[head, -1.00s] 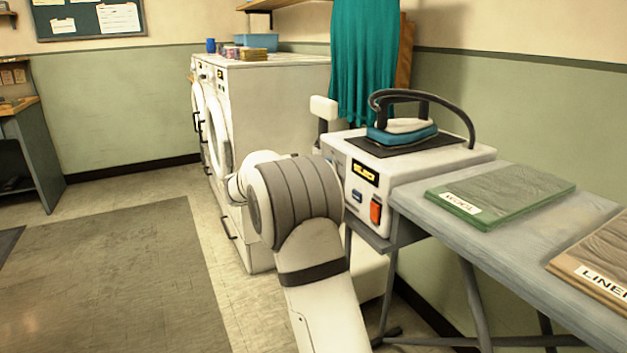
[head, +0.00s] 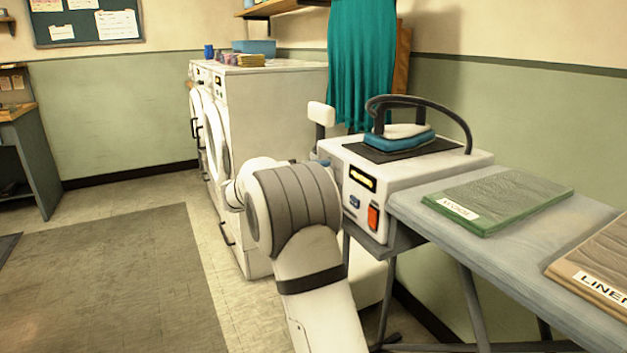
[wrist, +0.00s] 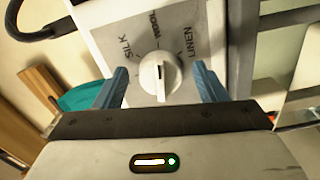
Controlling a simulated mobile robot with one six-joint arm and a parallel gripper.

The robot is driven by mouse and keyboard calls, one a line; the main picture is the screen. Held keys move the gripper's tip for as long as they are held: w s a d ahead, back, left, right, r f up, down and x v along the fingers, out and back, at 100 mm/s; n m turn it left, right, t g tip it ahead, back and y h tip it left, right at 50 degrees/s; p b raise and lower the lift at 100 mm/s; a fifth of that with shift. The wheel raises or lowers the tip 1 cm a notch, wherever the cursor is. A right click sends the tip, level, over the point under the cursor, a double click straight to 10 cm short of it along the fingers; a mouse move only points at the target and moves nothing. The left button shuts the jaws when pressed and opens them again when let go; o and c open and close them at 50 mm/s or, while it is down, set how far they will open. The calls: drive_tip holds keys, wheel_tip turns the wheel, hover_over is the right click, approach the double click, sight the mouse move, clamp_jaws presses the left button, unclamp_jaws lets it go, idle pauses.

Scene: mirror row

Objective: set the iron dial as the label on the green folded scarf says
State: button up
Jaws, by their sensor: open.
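The iron dial (wrist: 160,75) is a round white knob on a light panel in the wrist view, with SILK to its left, WOOL above and LINEN to its right. In the head view my arm hides the dial and most of the gripper. The green folded scarf (head: 510,198) lies on the ironing board; its white label (head: 458,208) is blurred but seems to read WOOL.
A brown folded cloth (head: 600,262) labelled LINEN lies on the board (head: 520,250). White washers (head: 270,130) stand behind my arm.

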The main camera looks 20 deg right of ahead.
drive_tip(key=a+p, duration=0.2)
drive_tip(key=a, duration=0.5)
drive_tip(key=shift+s+a, duration=0.15)
drive_tip(key=shift+a, duration=0.15)
drive_tip(key=s+r+n+g+y+p, duration=0.1)
drive_tip(key=s+r+y+p, duration=0.35)
drive_tip(key=s+p, duration=0.4)
drive_tip(key=s+r+n+y+p, duration=0.1)
drive_tip(key=s+r+y+p, duration=0.3)
drive_tip(key=s+r+p, duration=0.4)
drive_tip(key=s+a+r+t+y+p, duration=0.1)
drive_tip(key=s+a+r+y+p, duration=0.3)
drive_tip(key=s, duration=0.5)
drive_tip(key=s+a+r+t+y+p, duration=0.2)
drive_tip(key=s+a+r+y+p, duration=0.2)
drive_tip(key=s+a+p, duration=0.4)
drive_tip(key=s+y+p, duration=0.1)
drive_tip(key=p, duration=0.2)
drive_tip(key=shift+a, duration=0.4)
